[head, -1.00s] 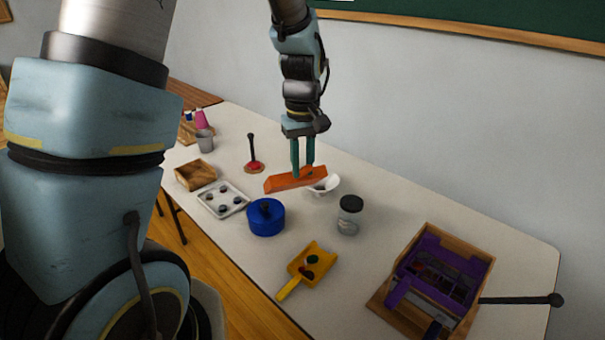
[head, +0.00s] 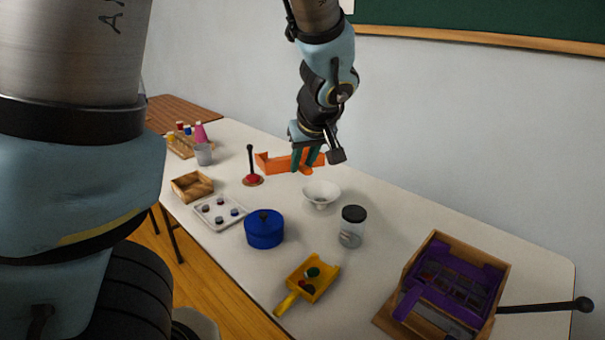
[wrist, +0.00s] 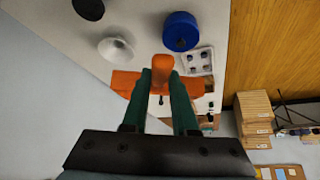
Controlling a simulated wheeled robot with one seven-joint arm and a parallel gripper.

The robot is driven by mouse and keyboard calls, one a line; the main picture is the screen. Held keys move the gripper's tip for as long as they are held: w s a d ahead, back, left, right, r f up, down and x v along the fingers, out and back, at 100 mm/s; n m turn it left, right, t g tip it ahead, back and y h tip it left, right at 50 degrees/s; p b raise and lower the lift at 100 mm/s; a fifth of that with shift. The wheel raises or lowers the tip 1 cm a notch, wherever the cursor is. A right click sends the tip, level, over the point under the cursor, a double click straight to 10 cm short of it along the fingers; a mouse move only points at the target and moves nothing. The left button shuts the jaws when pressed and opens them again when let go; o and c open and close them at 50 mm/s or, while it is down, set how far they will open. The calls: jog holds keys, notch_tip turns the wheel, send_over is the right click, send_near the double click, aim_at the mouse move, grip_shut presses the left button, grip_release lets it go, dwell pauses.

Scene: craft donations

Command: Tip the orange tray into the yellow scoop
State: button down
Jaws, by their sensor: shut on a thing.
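The orange tray (head: 272,165) is in my gripper (head: 308,158), held above the table behind the white bowl. The fingers are shut on its right end in the head view. In the wrist view the tray (wrist: 124,82) reaches left from between the green fingertips of my gripper (wrist: 162,78). I cannot tell what is in the tray. The yellow scoop (head: 325,268) lies on the table near the front edge, well apart from the tray, its handle toward the lower left. It holds a few small pieces, green, red and dark.
Between tray and scoop stand the white bowl (head: 321,193), a dark-lidded jar (head: 351,228) and a blue lidded pot (head: 264,230). A red-based plunger-like thing (head: 252,179) stands left. A wooden box with purple parts (head: 447,285) is at right, a long dark handle beside it.

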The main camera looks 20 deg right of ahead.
jog(key=shift+s+f+t+b, duration=0.15)
jog(key=shift+t+b, duration=1.05)
jog(key=shift+b, duration=1.65)
jog(key=shift+r+t, duration=0.3)
jog(key=shift+r, duration=0.25)
jog(key=shift+w, duration=0.2)
